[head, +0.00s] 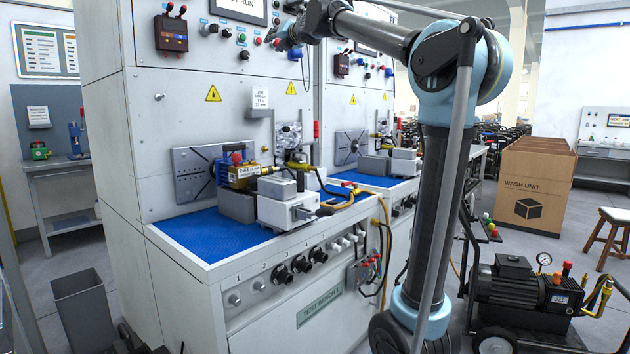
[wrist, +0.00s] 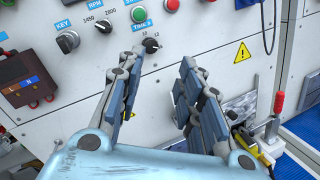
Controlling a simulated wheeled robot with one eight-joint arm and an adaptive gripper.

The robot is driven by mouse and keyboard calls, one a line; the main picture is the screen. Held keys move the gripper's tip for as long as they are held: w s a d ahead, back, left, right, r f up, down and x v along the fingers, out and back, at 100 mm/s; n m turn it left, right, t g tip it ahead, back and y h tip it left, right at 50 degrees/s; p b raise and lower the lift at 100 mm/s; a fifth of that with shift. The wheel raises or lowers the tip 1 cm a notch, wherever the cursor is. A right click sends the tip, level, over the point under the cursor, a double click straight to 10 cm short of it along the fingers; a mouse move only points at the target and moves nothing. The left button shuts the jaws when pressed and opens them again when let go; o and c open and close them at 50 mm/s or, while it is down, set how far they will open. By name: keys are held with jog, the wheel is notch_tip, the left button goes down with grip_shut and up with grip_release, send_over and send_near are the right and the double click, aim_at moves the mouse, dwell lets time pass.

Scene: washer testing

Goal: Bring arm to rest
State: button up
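My arm (head: 450,150) stands raised at the right of the test bench in the head view, with its forearm reaching left toward the bench's upright panel. My gripper (head: 285,37) is at the panel's upper part, near the row of knobs and buttons. In the wrist view my gripper (wrist: 161,62) is open, with its two fingers well apart and nothing between them. A black timer knob (wrist: 151,45) on the panel shows just beyond the fingertips. I cannot tell the exact gap between the fingertips and the panel.
The bench's blue mat (head: 215,235) carries a yellow pump unit (head: 240,174) and grey blocks below my forearm. A wheeled motor unit (head: 512,290) stands right of my arm's base. A cardboard box (head: 537,185) stands behind it. A grey bin (head: 90,310) stands at left.

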jog(key=s+d+f+m+h, duration=0.2)
jog(key=d+f+m+h, duration=0.6)
jog(key=d+f+m, duration=0.7)
jog(key=s+d+f+m+g+h, duration=0.2)
jog(key=s+d+f+m, duration=0.25)
jog(key=d+f, duration=0.4)
jog(key=s+d+f+m+g+h, duration=0.1)
jog(key=s+d+f+m+h, duration=0.15)
jog(key=s+d+f, duration=0.6)
jog(key=s+d+f+m+g, duration=0.2)
jog(key=s+f+m+g, duration=0.15)
jog(key=s+f, duration=0.45)
jog(key=s+d+f+m+g, duration=0.2)
jog(key=s+f+m, duration=0.2)
jog(key=f, duration=0.9)
jog(key=s+a+f+m+g+y, duration=0.2)
jog(key=s+f+m+g, duration=0.3)
jog(key=s+f, duration=1.4)
jog(key=shift+a+f+m, duration=0.3)
jog(key=shift+f+m, duration=0.35)
jog(key=shift+m, duration=0.4)
